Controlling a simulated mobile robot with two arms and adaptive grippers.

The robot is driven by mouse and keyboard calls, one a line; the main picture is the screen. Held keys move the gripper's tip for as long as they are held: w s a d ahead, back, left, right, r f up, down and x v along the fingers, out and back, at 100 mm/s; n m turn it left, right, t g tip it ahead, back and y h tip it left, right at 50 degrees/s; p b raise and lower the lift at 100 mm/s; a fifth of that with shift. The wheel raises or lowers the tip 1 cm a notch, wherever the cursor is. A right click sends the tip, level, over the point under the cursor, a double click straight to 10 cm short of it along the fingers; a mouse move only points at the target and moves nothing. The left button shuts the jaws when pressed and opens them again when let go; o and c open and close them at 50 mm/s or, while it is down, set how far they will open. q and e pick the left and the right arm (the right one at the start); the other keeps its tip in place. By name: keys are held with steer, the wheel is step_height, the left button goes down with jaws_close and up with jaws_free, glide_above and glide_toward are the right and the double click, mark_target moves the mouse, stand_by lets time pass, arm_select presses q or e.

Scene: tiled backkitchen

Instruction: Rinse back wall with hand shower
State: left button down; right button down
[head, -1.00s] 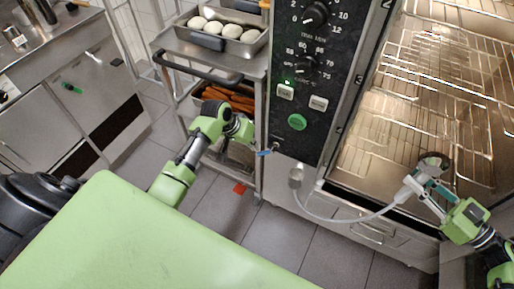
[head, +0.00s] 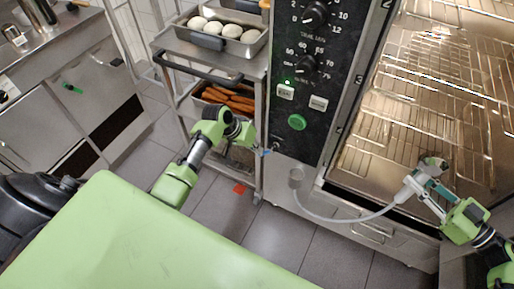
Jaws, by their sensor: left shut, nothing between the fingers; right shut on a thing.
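The hand shower (head: 411,188), with a light grey handle, is held at the lower front of the open oven chamber. My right gripper (head: 431,186) is shut around it, and its head points into the chamber. A pale hose (head: 340,220) loops from the hand shower to a fitting (head: 296,177) under the control panel. The chamber's wire racks (head: 440,90) fill most of the opening, so the back wall is hard to make out behind them. My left gripper (head: 264,152) is shut and empty beside the panel's lower left corner. I cannot tell whether water flows.
The oven's control panel (head: 310,80) has dials and a green button. A trolley (head: 178,60) with trays of dough balls and of orange sticks stands left of it. A green surface (head: 150,240) fills the foreground. A steel counter (head: 60,100) stands at left. Tiled floor shows between.

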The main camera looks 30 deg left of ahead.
arm_select(q)
steer(key=shift+f+h, duration=0.2)
steer(key=shift+h, duration=0.2)
steer(key=shift+d+f+n+h, duration=0.35)
steer(key=shift+f+h, duration=0.35)
steer(key=shift+h, duration=0.35)
steer(key=shift+d+f+n+h, duration=0.3)
steer(key=shift+f+h, duration=0.4)
steer(key=shift+h, duration=0.35)
steer(key=shift+d+f, duration=0.1)
steer(key=s+a+r, duration=0.2)
steer(key=a, duration=0.4)
steer(key=s+a+r, duration=0.2)
steer(key=a, duration=0.3)
steer(key=shift+s+a+r, duration=0.3)
steer(key=shift+a+r, duration=0.1)
